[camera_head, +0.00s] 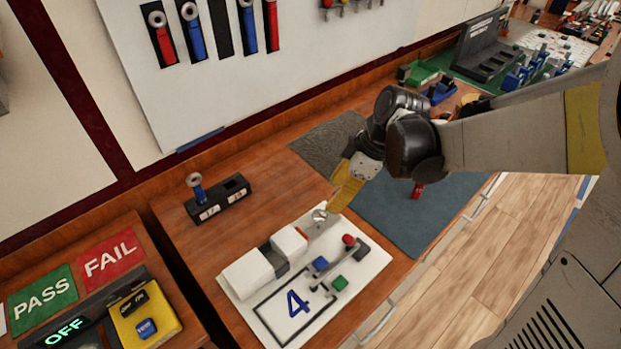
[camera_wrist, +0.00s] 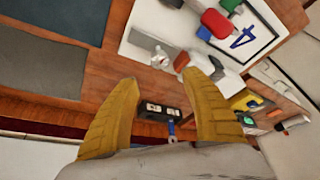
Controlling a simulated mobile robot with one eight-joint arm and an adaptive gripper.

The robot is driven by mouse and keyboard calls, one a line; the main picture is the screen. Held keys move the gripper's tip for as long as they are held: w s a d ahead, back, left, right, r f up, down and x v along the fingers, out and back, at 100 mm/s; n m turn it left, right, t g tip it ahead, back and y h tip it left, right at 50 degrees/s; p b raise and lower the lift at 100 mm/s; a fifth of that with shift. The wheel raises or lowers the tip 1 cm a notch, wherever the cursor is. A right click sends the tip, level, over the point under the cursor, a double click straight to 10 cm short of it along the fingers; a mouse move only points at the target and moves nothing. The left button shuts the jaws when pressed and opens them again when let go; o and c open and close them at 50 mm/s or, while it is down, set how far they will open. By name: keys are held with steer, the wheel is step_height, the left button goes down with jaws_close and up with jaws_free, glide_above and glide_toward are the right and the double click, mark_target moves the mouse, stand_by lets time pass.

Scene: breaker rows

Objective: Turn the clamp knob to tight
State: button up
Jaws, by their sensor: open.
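The clamp knob (camera_head: 319,215) is a small grey-silver piece at the back right end of the white fixture board (camera_head: 358,279) marked 4. It also shows in the wrist view (camera_wrist: 160,57), just beyond my fingertips. My gripper (camera_head: 345,188) has yellow fingers and hangs just above and to the right of the knob in the head view. In the wrist view my gripper (camera_wrist: 160,80) has its fingers wide apart with nothing between them. I cannot tell which way the knob is turned.
White blocks (camera_head: 248,273), a red knob (camera_head: 348,240), a blue piece (camera_head: 320,263) and a green piece (camera_head: 339,283) sit on the board close by. A black holder (camera_head: 218,201) stands behind left. A blue-grey mat (camera_head: 425,215) lies to the right.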

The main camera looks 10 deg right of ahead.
mark_target(319, 214)
steer(key=b+x, duration=0.3)
steer(key=x, duration=0.7)
steer(key=c, duration=1.2)
